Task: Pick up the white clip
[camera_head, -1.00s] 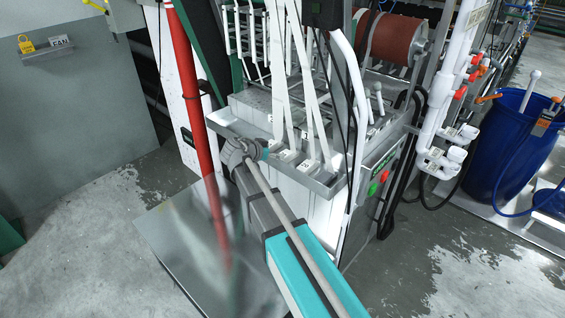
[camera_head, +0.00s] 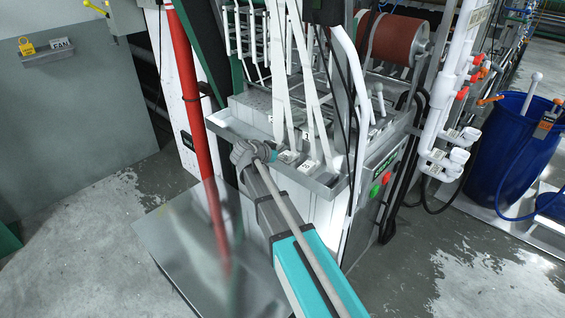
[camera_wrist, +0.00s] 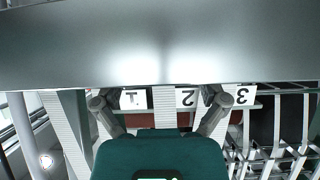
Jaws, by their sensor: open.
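White numbered blocks, which look like the white clips, sit along a metal tray (camera_head: 234,130) on the machine; one (camera_head: 287,157) and another (camera_head: 308,166) show to the right of my gripper (camera_head: 252,151). White webbing straps (camera_head: 320,125) rise from this row. In the wrist view, white labels 1 (camera_wrist: 133,100), 2 (camera_wrist: 186,98) and 3 (camera_wrist: 242,95) stand in a row. My gripper (camera_wrist: 160,103) is open there, with labels 1 and 2 showing between its fingers and 3 outside. I see nothing held. Which block the task means I cannot tell.
A broad grey metal surface (camera_wrist: 160,45) fills the top of the wrist view, close to the fingers. A red pipe (camera_head: 190,90) stands left of my arm. A button panel (camera_head: 381,180) and white piping (camera_head: 450,90) stand to the right.

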